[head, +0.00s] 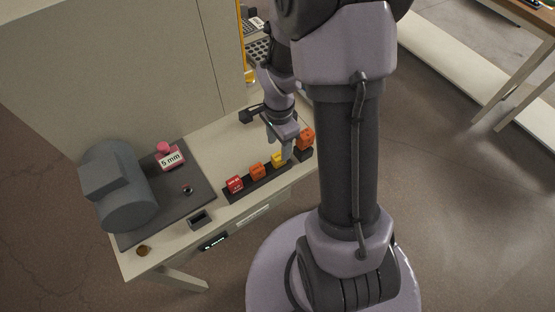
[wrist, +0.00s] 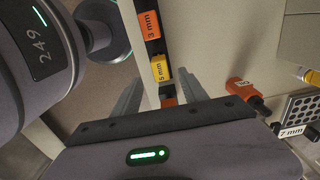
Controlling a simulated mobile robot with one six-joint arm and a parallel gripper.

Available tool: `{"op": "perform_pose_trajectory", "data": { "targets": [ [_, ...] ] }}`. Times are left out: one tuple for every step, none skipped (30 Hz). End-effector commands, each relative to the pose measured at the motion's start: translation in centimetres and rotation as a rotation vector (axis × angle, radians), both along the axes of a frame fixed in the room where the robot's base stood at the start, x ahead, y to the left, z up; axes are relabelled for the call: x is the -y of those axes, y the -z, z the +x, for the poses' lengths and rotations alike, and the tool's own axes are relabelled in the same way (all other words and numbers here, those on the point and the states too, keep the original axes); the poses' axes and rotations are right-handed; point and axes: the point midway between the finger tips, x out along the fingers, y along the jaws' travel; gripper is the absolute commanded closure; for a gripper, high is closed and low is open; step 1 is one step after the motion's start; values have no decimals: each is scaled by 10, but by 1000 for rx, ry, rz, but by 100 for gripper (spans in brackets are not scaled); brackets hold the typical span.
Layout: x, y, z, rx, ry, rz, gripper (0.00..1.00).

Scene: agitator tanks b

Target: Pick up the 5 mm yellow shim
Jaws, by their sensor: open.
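The yellow shim (head: 278,159), a small block, stands in a dark rack (head: 243,190) on the bench. In the wrist view the yellow shim (wrist: 161,70) shows a "5 mm" label. An orange shim (wrist: 150,26) labelled "3 mm" is beside it in the rack; the orange shim (head: 257,171) and a red shim (head: 235,184) show left of it in the head view. My gripper (head: 279,147) points down at the yellow shim. In the wrist view my gripper (wrist: 161,80) is open, its fingers to either side of the yellow shim; I see no contact.
A larger orange block (head: 306,138) on a dark base stands right of the rack. A grey motor (head: 122,186) and a pink "5 mm" sign (head: 171,160) stand on a dark plate at left. A small dark tray (head: 200,219) sits near the bench's front edge.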

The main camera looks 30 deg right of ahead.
Motion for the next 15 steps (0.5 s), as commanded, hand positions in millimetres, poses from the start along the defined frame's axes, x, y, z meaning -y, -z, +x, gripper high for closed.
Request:
{"op": "perform_pose_trajectory", "data": {
  "targets": [
    [0, 11, 0, -1, 0, 0, 49],
    [0, 14, 0, -1, 0, 0, 49],
    [0, 17, 0, -1, 0, 0, 49],
    [0, 19, 0, 0, 0, 0, 49],
    [0, 21, 0, 1, -1, -1, 49],
    [0, 24, 0, 1, -1, -1, 49],
    [0, 29, 0, 0, -1, 0, 49],
    [0, 34, -1, -1, -1, 0, 49],
    [0, 42, -1, -1, -1, 0, 49],
    [1, 49, -1, -1, -1, 0, 49],
    [1, 56, -1, -1, -1, 1, 49],
    [0, 64, -1, -1, -1, 1, 49],
    [0, 68, -1, -1, -1, 1, 49],
    [1, 71, -1, 0, -1, 0, 49],
    [1, 71, -1, 1, -1, 0, 49]
  ]
}}
